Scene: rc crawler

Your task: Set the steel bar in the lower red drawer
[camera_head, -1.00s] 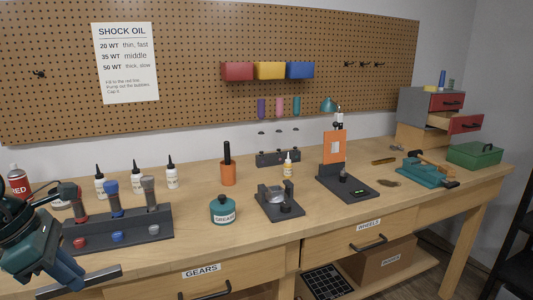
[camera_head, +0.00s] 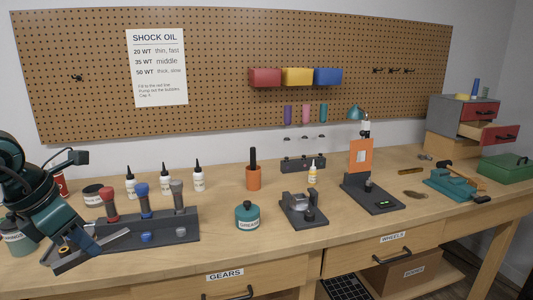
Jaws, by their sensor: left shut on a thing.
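My left gripper (camera_head: 88,245) is at the lower left, over the front left of the bench beside the dark tool stand (camera_head: 180,228). It is shut on the steel bar (camera_head: 117,238), a flat grey bar that sticks out to the right of the fingers; the fingers hide part of it. The lower red drawer (camera_head: 503,135) is at the far right in a small grey cabinet (camera_head: 450,113). It is pulled out, and its pale inside shows. The upper red drawer (camera_head: 482,111) looks shut. My right gripper is not in view.
Between the bar and the cabinet stand a teal grease jar (camera_head: 247,216), an orange cup (camera_head: 254,179), a dark fixture (camera_head: 302,208) and an orange-plated stand (camera_head: 361,158). A teal tool (camera_head: 450,185) and a green box (camera_head: 508,167) lie near the cabinet. The bench's front strip is fairly clear.

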